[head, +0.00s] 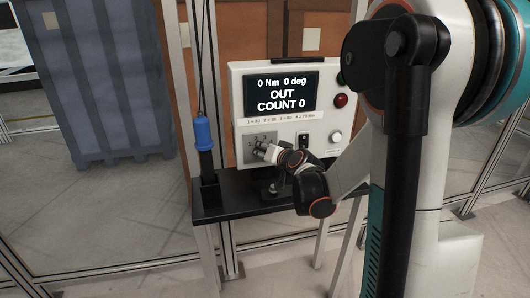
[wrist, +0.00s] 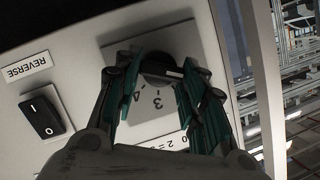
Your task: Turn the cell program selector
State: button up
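The cell program selector is a black knob (wrist: 160,65) on a grey plate (wrist: 112,52) with numbers, of which 3 and 4 show upside down in the wrist view. The display (head: 282,93) reads "0 Nm 0 deg OUT COUNT 0".
A black rocker switch (wrist: 41,117) lies beside the plate under a REVERSE label (wrist: 27,67). A red button (head: 341,100) and a white button (head: 335,137) are at the box's right. A blue tool (head: 203,133) hangs at left, above the black shelf (head: 235,190).

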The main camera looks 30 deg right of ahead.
jog(key=shift+c, duration=0.5)
jog(key=shift+d+f+m+t+y, duration=0.15)
jog(key=shift+m+t+y, duration=0.45)
jog(key=shift+m, duration=0.85)
jog(key=shift+d+f+m+t+y, duration=0.15)
jog(key=shift+m+t+y, duration=0.4)
jog(key=shift+m, duration=0.9)
jog(key=o, duration=1.1)
jog(key=shift+c, duration=0.2)
jog(key=shift+s, duration=0.1)
jog(key=s+d+r, duration=0.1)
jog(key=s, duration=1)
jog(key=shift+s+r, duration=0.25)
jog(key=shift+s, duration=0.15)
